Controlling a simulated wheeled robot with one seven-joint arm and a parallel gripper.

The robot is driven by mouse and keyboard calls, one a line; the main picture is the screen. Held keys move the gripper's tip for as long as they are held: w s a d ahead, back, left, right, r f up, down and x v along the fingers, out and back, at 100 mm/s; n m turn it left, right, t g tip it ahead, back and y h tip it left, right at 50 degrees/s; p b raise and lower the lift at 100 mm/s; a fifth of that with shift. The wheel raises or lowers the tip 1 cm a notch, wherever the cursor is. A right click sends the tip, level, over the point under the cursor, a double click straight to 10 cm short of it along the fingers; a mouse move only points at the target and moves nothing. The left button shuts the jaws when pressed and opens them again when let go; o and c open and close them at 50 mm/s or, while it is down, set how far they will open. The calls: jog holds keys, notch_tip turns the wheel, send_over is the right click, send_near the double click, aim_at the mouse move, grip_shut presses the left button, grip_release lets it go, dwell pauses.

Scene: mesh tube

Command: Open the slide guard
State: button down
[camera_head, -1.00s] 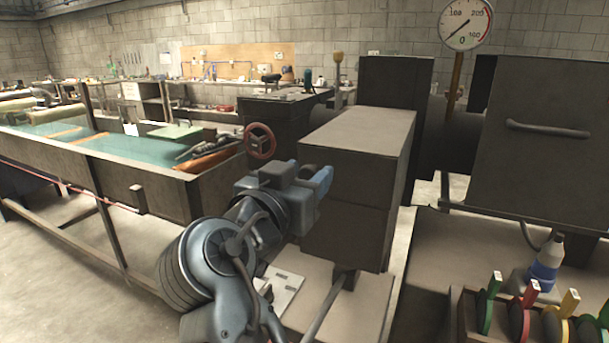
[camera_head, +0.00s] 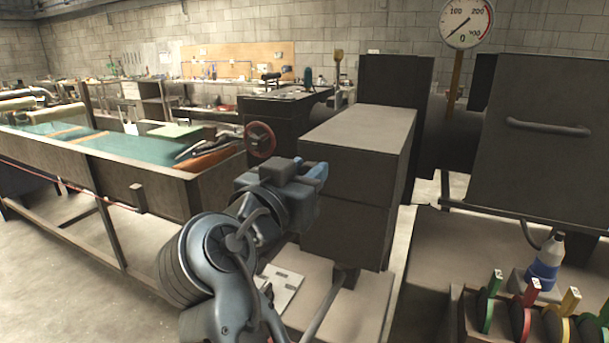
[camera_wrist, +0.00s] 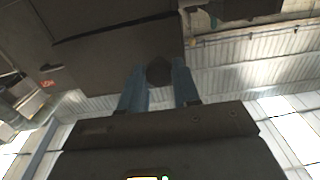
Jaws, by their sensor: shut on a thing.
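A large dark grey box-shaped guard (camera_head: 360,133) stands in the middle of the head view, with a seam around its side; I take it for the slide guard. My gripper (camera_head: 316,174) is at its near left side, its fingertips partly hidden in the head view. In the wrist view my blue fingers (camera_wrist: 160,84) are shut on a dark rounded handle or knob (camera_wrist: 159,69). This handle shows against the guard's dark face (camera_wrist: 115,50). Its other end and its join to the guard cannot be made out.
A long tank with greenish liquid (camera_head: 110,146) stands at left. A bottle (camera_head: 546,264) and coloured-handled discs stand at lower right.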

jog(key=shift+s+d+r+m+b, duration=0.1)
jog(key=shift+d+r+m+b, duration=0.25)
jog(key=shift+r+m+b, duration=0.35)
jog(key=shift+s+d+r+m+b, duration=0.1)
jog(key=shift+d+r+m+b, duration=0.25)
jog(key=shift+b, duration=0.55)
jog(key=s+d+r+m+b, duration=0.2)
jog(key=d+m+b, duration=0.5)
jog(key=s+d+r+m+b, duration=0.3)
jog(key=d+m+b, duration=0.3)
jog(key=d+m, duration=0.1)
jog(key=shift+r+m+b, duration=0.25)
jog(key=shift+m+b, duration=0.1)
jog(key=shift+s, duration=0.1)
jog(key=c, duration=0.8)
grip_release()
jog(key=shift+a, duration=0.1)
jog(key=shift+v, duration=3.85)
